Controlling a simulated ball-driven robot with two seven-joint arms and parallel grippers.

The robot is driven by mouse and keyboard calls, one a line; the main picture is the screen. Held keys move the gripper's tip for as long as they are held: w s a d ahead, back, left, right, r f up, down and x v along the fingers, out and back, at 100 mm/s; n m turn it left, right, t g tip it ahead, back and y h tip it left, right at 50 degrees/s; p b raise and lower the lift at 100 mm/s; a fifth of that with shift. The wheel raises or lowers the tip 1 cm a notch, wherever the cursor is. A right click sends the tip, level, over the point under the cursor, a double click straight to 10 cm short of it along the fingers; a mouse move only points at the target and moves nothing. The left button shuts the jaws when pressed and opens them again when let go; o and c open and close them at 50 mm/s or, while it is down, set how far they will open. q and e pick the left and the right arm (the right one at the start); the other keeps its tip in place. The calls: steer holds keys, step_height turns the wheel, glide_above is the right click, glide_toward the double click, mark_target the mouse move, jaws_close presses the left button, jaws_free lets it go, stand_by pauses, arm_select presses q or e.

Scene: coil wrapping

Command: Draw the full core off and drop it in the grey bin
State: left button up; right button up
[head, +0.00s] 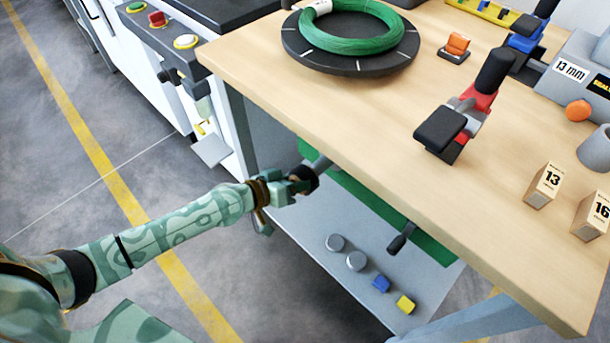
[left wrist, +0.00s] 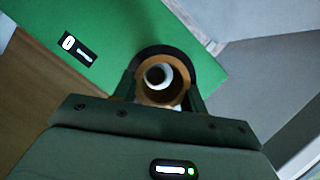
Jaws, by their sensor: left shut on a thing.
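The core shows in the left wrist view as a brown tube (left wrist: 160,97) with a dark ring around its far end, in front of a green panel (left wrist: 140,25). A pale round end shows inside its bore. My left gripper (left wrist: 160,105) is shut on the core, one finger on each side. In the head view, my left gripper (head: 296,184) is beside the table's left edge, below the top, at a dark round end with a grey rod (head: 319,165). I cannot tell how far the core sits on the rod. My right gripper and the grey bin are not visible.
The wooden tabletop (head: 330,120) overhangs the green panel. A black handle (head: 401,238) sticks out farther right. A grey lower shelf (head: 320,275) holds small round pieces and blue and yellow blocks. Open floor (head: 130,270) lies to the left. A green coil (head: 350,35) rests on a turntable.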

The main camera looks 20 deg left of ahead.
arm_select(q)
steer(key=shift+s+a, duration=0.2)
steer(key=shift+s, duration=0.35)
steer(key=shift+s+a, duration=0.2)
steer(key=shift+s, duration=0.3)
stand_by(1.0)
